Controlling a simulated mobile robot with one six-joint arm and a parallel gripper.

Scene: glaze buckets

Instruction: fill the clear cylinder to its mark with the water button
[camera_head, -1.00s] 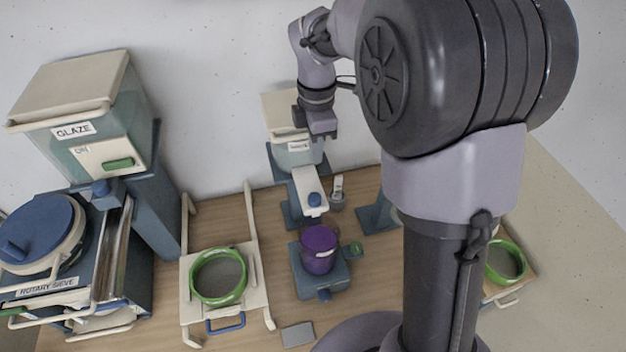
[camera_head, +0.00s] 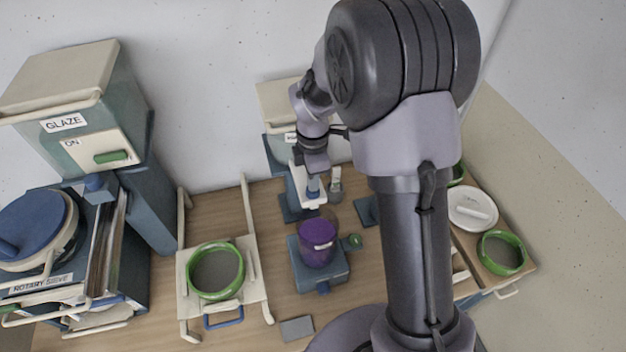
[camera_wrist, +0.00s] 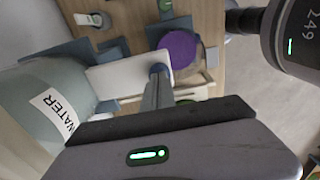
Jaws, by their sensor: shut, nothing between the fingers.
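The water tank (camera_head: 284,98) stands against the back wall, and its WATER label shows in the wrist view (camera_wrist: 55,108). A pale arm (camera_wrist: 115,78) reaches out from it with a blue button (camera_wrist: 158,70) at its end. My gripper (camera_head: 314,176) is shut and empty, with its tips (camera_wrist: 157,95) at or just above the button; contact cannot be told. A purple vessel (camera_head: 318,243) with a pale mark sits on a blue stand (camera_head: 323,275) in front of the dispenser. I cannot make out a clear cylinder or its mark for certain.
The glaze tank (camera_head: 85,105) and rotary sieve (camera_head: 40,245) fill the left. A green-ringed bucket (camera_head: 215,270) sits on a white frame. A small grey tile (camera_head: 297,328) lies in front. Another green ring (camera_head: 502,252) and a white lid (camera_head: 473,208) are at right.

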